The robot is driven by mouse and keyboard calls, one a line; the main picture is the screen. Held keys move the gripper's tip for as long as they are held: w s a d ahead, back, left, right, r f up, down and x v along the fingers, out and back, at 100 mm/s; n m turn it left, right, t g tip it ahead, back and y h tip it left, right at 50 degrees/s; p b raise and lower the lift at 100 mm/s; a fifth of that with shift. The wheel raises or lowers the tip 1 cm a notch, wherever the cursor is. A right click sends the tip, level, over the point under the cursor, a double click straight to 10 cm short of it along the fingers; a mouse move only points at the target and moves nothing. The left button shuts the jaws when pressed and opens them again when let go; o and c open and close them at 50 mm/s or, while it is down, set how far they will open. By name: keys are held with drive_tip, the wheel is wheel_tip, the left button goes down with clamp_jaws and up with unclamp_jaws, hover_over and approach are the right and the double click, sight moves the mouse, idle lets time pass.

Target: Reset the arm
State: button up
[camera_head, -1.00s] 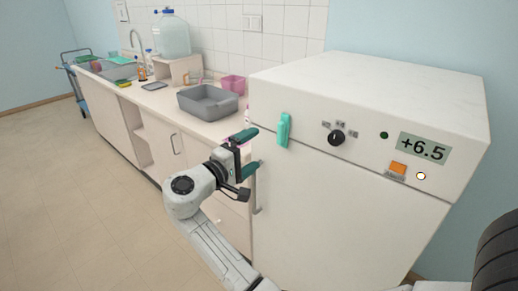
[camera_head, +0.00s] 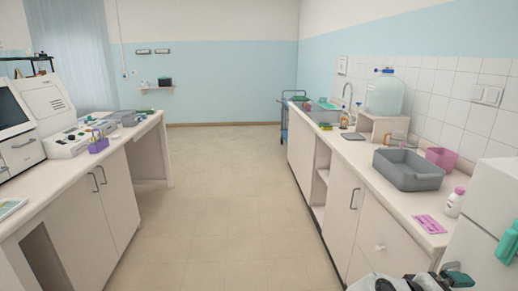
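My gripper (camera_head: 455,278) shows only in part at the bottom right of the head view, in front of the white cabinet-like appliance (camera_head: 490,225). A dark and teal piece of it is visible by the appliance's left side, and the rest is cut off by the lower edge. I cannot tell whether its fingers are apart or closed. Part of my arm shows at the bottom edge.
The right counter (camera_head: 385,205) holds a grey basin (camera_head: 408,182), a pink container (camera_head: 441,158), a white bottle (camera_head: 455,203), a pink card (camera_head: 429,224) and a large water jug (camera_head: 384,95). The left bench (camera_head: 70,180) carries instruments. The floor (camera_head: 222,200) between is clear.

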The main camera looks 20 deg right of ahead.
drive_tip(key=s+a+f+t+y, duration=0.1)
drive_tip(key=s+a+f+y, duration=0.4)
drive_tip(key=f, duration=0.3)
drive_tip(key=s+a+f+t+y, duration=0.2)
drive_tip(key=s+a+f+y, duration=0.15)
drive_tip(key=a+f, duration=0.35)
drive_tip(key=s+a+f+n+y, duration=0.1)
drive_tip(key=s+a+f+y, duration=0.3)
drive_tip(key=s+a, duration=0.4)
drive_tip(key=shift+s+a+f+n+y, duration=0.35)
drive_tip(key=shift+a+y, duration=0.4)
drive_tip(key=shift+a, duration=0.4)
drive_tip(key=shift+c, duration=0.4)
